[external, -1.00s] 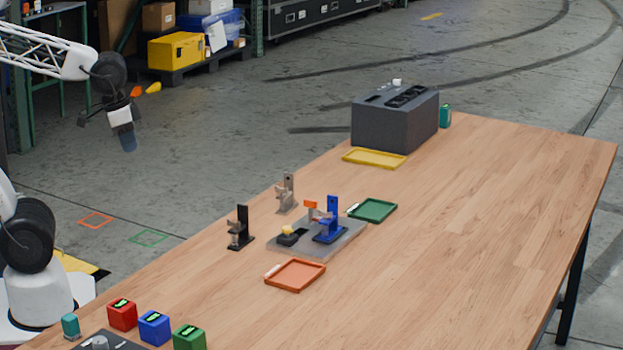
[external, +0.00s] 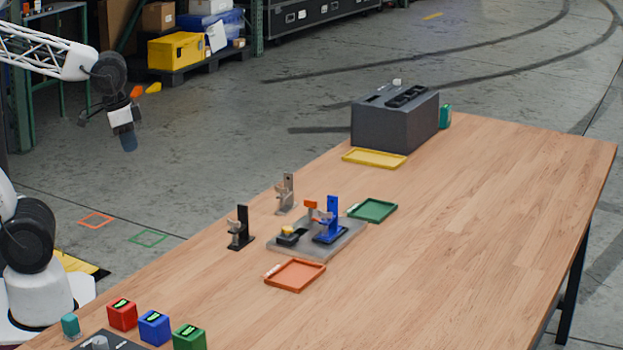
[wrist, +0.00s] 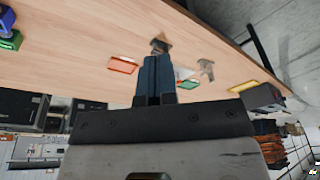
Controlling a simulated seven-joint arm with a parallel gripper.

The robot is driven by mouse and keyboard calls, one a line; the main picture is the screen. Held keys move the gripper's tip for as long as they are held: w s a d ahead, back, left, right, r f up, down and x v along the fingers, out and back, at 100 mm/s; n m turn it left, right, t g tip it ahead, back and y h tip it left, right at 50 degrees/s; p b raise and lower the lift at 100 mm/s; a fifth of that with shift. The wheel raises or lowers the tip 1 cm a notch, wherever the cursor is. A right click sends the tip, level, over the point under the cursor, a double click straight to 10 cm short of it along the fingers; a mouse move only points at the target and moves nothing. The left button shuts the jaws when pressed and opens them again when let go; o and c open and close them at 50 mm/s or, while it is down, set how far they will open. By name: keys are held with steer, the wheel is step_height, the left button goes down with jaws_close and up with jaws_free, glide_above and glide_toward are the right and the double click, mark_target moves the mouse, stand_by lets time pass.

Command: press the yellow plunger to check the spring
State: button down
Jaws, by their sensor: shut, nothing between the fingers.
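The yellow plunger (external: 287,231) sits on a small black block at the left end of a grey base plate (external: 345,243) on the wooden table. A blue clamp stand (external: 329,222) stands on the same plate, with an orange-red part (external: 310,205) beside it. My gripper (external: 128,143) hangs in the air beyond the table's left edge, well away from the plunger. In the wrist view its dark fingers (wrist: 157,68) are together with nothing between them. The plunger cannot be made out in the wrist view; the fingers cover part of that area.
A black stand (external: 240,229) and a grey stand (external: 286,194) are close to the plate. Orange (external: 295,276), green (external: 372,210) and yellow (external: 374,159) trays lie around it. A dark grey box (external: 394,122) stands at the back. The table's right side is clear.

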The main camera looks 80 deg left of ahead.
steer(key=w+a+m+y, duration=0.25)
steer(key=w+m, duration=0.25)
steer(key=w, duration=0.6)
steer(key=m+t+y, duration=0.2)
steer(key=m+t, duration=0.4)
steer(key=m, duration=1.1)
glide_above(285, 227)
step_height(285, 227, down, 9)
steer(key=shift+d+f, duration=0.1)
steer(key=shift+f, duration=0.05)
steer(key=shift+n, duration=0.3)
steer(key=shift+f, duration=4.35)
